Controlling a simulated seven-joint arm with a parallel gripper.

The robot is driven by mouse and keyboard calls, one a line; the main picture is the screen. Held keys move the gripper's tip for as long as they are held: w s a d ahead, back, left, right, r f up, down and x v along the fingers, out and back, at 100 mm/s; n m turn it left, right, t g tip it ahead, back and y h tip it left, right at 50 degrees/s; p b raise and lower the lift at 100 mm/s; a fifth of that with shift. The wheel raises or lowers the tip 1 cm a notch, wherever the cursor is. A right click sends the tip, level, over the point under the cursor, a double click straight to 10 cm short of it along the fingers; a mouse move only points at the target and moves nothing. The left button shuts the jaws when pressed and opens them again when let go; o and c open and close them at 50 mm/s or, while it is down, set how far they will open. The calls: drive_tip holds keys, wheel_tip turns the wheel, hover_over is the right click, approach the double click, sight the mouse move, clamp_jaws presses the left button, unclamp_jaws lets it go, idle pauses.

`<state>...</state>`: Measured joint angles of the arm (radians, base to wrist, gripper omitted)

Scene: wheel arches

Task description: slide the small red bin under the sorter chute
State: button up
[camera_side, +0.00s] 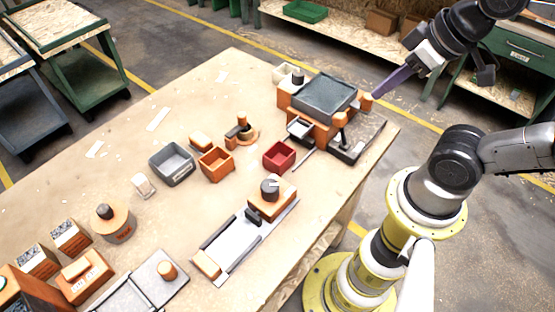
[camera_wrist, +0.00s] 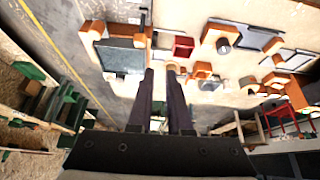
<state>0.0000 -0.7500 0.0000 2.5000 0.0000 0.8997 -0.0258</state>
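The small red bin (camera_side: 279,155) stands on the wooden table, in front of an orange machine with a dark grey top (camera_side: 325,96), which looks like the sorter. A small grey tray-like piece (camera_side: 300,129) juts from the machine's near side, just behind the bin; it may be the chute. The bin is apart from my gripper (camera_side: 375,96), which hangs in the air by the machine's right side. In the wrist view the bin (camera_wrist: 183,47) shows beyond the fingertips (camera_wrist: 160,72). The two dark purple fingers are apart with nothing between them.
An orange bin (camera_side: 216,164) and a grey bin (camera_side: 172,164) stand left of the red one. An orange block with a dark knob (camera_side: 271,196) stands in front of it. A dark tray with an orange-topped post (camera_side: 356,140) lies right of the machine.

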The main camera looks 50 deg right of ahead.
drive_tip(key=shift+w+n, duration=0.1)
drive_tip(key=shift+n, duration=0.3)
clamp_jaws()
drive_tip(key=n+g, duration=0.4)
drive_tip(key=n, duration=1.1)
hover_over(267, 176)
drive_tip(key=w, duration=0.1)
wheel_tip(267, 176, down, 8)
drive_tip(key=shift+n+g, duration=0.8)
drive_tip(key=shift+n, duration=0.1)
drive_tip(key=a+f, duration=0.1)
drive_tip(key=f, duration=0.5)
drive_tip(key=a+f, duration=0.1)
drive_tip(key=f, duration=0.5)
drive_tip(key=s+a+f, duration=0.1)
drive_tip(key=a+f, duration=0.1)
drive_tip(key=f, duration=0.4)
drive_tip(key=shift+s, duration=0.1)
drive_tip(key=d, duration=0.2)
drive_tip(key=shift+d+r, duration=0.25)
drive_tip(key=shift+d, duration=0.7)
